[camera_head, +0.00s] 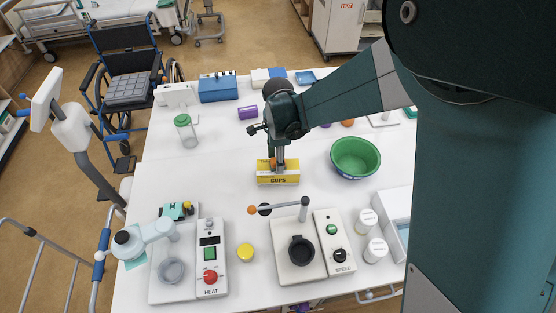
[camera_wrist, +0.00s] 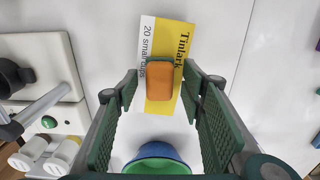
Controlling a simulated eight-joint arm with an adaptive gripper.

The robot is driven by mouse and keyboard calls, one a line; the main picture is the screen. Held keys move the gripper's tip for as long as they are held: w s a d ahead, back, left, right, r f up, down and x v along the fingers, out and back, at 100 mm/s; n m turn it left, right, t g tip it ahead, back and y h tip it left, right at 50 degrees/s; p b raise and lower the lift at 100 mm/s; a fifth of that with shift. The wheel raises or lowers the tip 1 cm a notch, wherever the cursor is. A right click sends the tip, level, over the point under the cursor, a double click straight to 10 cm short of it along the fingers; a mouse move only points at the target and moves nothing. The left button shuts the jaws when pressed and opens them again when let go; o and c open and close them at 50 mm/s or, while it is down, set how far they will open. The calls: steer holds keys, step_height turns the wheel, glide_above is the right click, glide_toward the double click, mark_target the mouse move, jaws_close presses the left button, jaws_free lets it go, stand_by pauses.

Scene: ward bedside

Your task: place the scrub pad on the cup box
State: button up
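The cup box (camera_head: 278,178) is yellow and white, marked "CUPS", and stands near the middle of the white table. Its printed top also shows in the wrist view (camera_wrist: 165,35). The scrub pad (camera_wrist: 160,88), orange with a green layer, appears against the box top in the wrist view. In the head view only a small orange patch of it shows at the box's upper edge. My gripper (camera_wrist: 160,76) is open above the box, with a finger on each side of the pad and a visible gap to both. Exact contact between pad and box is partly hidden.
A green bowl (camera_head: 356,158) stands right of the box. A heater unit (camera_head: 211,257), a yellow round item (camera_head: 245,252) and a stirrer device (camera_head: 299,262) stand in front. A lidded jar (camera_head: 187,131) is at the left. Bare table lies left of the box.

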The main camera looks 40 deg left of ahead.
step_height(320, 180, up, 12)
steer(key=shift+f, duration=0.15)
stand_by(0.5)
stand_by(0.5)
steer(key=w+d+r+n+t+y, duration=0.15)
steer(key=d+r, duration=0.25)
steer(key=d, duration=0.7)
steer(key=w+d+r+n+t, duration=0.15)
steer(key=d+r, duration=0.35)
steer(key=d, duration=0.6)
steer(key=w+d+r+n, duration=0.1)
steer(key=w+d+r, duration=0.25)
steer(key=d, duration=0.75)
steer(key=s+d+n+t, duration=0.1)
steer(key=s+d, duration=0.3)
steer(key=d, duration=0.5)
steer(key=s+d+n+t+h, duration=0.1)
steer(key=s+d, duration=0.3)
steer(key=d, duration=0.5)
steer(key=s+d+n+t, duration=0.2)
steer(key=s+d, duration=0.3)
steer(key=d, duration=0.4)
steer(key=shift+r+n, duration=0.35)
steer(key=shift+n, duration=0.15)
